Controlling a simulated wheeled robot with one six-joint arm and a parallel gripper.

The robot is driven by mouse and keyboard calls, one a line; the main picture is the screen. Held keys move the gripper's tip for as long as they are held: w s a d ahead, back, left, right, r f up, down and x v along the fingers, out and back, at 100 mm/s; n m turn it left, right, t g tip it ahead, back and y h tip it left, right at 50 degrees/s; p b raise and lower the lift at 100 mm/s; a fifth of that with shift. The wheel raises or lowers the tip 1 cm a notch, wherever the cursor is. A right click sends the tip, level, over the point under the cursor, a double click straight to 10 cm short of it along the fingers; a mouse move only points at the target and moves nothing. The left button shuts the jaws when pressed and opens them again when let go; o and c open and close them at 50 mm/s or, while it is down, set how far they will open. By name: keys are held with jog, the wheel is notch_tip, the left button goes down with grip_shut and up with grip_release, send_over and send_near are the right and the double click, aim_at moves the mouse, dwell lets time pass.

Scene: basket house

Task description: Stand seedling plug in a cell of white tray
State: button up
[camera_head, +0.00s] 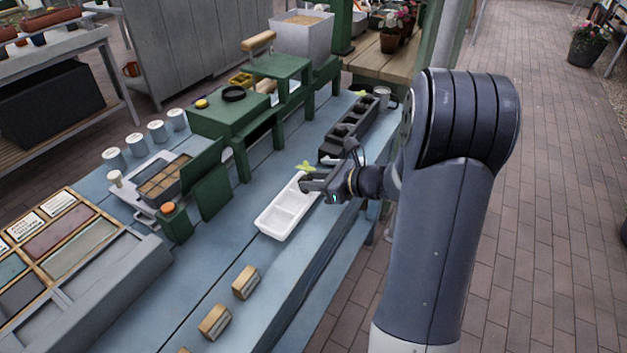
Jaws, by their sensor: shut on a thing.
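The white tray (272,222) lies on the blue-grey bench near its right edge and has open cells. My gripper (304,182) is over the far end of the tray. It is shut on the seedling plug, whose green leaves (305,167) show just above the jaws. The plug's body is hidden by the gripper, so I cannot tell whether it touches the tray. A black tray (357,122) with cells stands beyond the gripper, with another small green seedling (360,94) at its far end.
A green stepped stand (238,118) is left of the trays. A grey cup (382,94) stands by the black tray. Bare bench (235,235) is left of the white tray.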

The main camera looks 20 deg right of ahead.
jog(key=shift+f, duration=0.1)
jog(key=shift+f, duration=0.15)
jog(key=o, duration=0.9)
jog(key=shift+o, duration=0.2)
jog(key=shift+r, duration=0.35)
jog(key=v, duration=1.2)
jog(key=shift+p, duration=0.45)
